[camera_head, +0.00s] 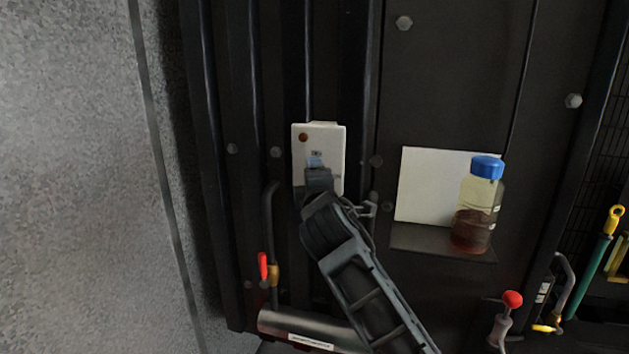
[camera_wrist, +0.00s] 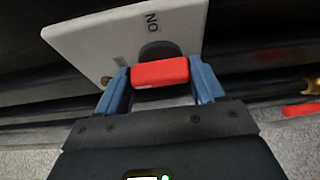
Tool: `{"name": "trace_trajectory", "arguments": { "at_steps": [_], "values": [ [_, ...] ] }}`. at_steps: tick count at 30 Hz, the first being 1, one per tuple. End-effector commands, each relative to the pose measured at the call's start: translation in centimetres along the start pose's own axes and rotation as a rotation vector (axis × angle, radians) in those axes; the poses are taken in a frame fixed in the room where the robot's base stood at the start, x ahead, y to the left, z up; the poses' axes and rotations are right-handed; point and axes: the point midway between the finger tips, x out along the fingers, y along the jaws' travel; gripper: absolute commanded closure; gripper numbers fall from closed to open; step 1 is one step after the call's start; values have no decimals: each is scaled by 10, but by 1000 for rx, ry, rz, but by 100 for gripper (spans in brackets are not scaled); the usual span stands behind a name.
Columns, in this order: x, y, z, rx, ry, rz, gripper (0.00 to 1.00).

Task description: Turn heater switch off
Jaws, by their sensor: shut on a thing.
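The heater switch plate is a white panel (camera_head: 335,141) on the dark genset wall, with a small brown-orange round lamp at its upper left. In the wrist view the white plate (camera_wrist: 95,42) shows a label reading "ON", upside down. A red switch handle (camera_wrist: 160,72) on a dark round base sits between the blue fingertips of my gripper (camera_wrist: 160,84). My gripper (camera_head: 315,163) is at the plate in the head view, shut on the red handle. My gripper and arm hide the handle and the plate's lower part in the head view.
A blue-capped bottle with dark liquid (camera_head: 473,228) stands on a small shelf (camera_head: 420,240) to the right. A red-handled valve (camera_head: 263,266) is below left, and a red-knobbed lever (camera_head: 512,299) is at lower right. A pale grey wall (camera_head: 75,180) is at left.

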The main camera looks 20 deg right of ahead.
Motion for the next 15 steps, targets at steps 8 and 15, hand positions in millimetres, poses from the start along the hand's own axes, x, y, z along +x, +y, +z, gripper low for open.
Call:
{"name": "trace_trajectory", "arguments": {
  "at_steps": [8,15],
  "values": [
    [0,-1,-1,-2,1,-2,21],
    [0,0,0,-1,0,-1,6]
  ]
}}
